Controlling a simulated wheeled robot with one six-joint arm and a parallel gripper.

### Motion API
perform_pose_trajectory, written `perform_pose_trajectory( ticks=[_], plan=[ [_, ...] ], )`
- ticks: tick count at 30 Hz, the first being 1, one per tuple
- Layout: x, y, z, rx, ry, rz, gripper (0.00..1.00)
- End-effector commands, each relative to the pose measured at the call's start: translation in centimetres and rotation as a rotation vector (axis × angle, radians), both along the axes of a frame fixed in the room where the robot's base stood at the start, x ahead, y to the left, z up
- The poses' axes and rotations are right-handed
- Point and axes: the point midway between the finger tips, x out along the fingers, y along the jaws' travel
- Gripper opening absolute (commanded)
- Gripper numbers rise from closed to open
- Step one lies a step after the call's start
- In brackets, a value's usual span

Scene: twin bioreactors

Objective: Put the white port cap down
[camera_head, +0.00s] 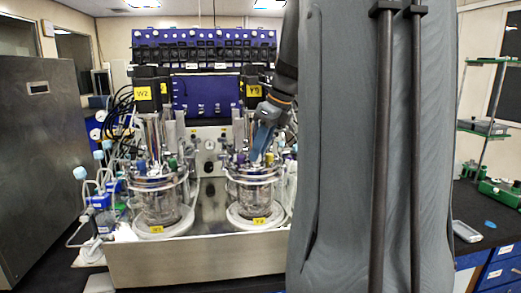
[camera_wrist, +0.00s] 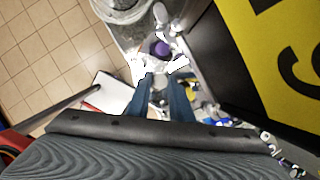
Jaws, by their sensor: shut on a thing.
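My gripper (camera_head: 257,157) points down over the right-hand glass vessel (camera_head: 256,198) in the head view, its blue fingers close above the lid fittings. In the wrist view my gripper (camera_wrist: 160,82) is shut on the white port cap (camera_wrist: 158,86), a small pale piece mostly hidden between the blue fingers. The cap is too small to make out in the head view. A purple cap (camera_wrist: 160,48) sits just beyond the fingertips among white fittings. I cannot tell whether the held cap touches anything.
The left-hand glass vessel (camera_head: 158,203) stands beside it on the steel bench, with tubing around both. A yellow label (camera_wrist: 284,55) on a dark block is close on the right in the wrist view. A green rack (camera_head: 487,130) stands on the black counter at right.

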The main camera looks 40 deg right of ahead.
Motion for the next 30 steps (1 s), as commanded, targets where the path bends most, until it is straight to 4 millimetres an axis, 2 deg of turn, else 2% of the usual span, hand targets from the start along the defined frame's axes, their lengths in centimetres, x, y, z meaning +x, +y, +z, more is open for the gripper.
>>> perform_pose_trajectory(
  ticks=[4, 13, 28, 29, 30],
  plan=[
    [0.0, 0.0, -1.2, 0.000, -0.002, -0.003, 0.00],
    [0.0, -0.1, -1.4, -0.001, -0.003, -0.003, 0.00],
    [-0.2, -0.1, -3.1, 0.003, 0.007, -0.002, 0.00],
    [-0.2, -0.1, -3.1, 0.003, 0.007, -0.002, 0.24],
    [-0.2, -0.1, -3.1, 0.003, 0.007, -0.002, 0.31]
  ],
)
